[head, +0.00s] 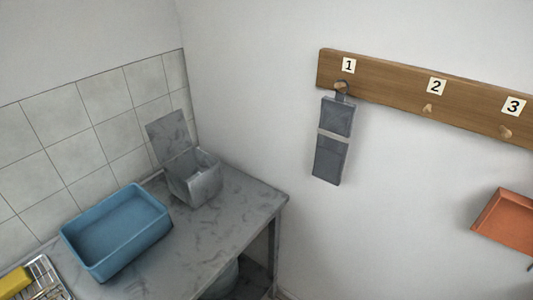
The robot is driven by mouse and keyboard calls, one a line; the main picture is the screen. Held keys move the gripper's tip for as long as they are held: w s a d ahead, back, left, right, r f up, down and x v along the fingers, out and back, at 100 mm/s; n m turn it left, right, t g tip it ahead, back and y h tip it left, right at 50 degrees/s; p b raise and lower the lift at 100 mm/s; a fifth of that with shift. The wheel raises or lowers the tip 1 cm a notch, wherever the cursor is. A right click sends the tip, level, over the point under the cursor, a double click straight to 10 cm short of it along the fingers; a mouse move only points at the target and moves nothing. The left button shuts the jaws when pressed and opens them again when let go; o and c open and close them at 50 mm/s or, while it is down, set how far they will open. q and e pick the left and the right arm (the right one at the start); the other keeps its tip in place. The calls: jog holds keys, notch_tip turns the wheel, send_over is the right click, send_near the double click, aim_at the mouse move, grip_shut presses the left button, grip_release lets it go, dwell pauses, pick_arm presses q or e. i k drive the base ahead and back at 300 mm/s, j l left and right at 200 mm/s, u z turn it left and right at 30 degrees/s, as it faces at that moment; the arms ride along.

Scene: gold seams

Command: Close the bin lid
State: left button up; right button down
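A small grey bin (196,178) stands on the grey counter near the back corner, by the tiled wall. Its lid (168,135) is open, tilted up and back toward the tiles. The bin's inside is partly visible below the lid. Neither of my grippers shows in the head view.
A blue tub (117,231) sits on the counter (236,207) in front of the bin, to its left. A metal rack with a yellow item (15,280) is at the lower left. A wooden peg rail (428,94) holds a grey hanging item (333,140). An orange tray (507,222) is at right.

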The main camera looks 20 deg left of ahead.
aim_at(169, 135)
jog(key=u, duration=1.1)
jog(key=z, duration=0.1)
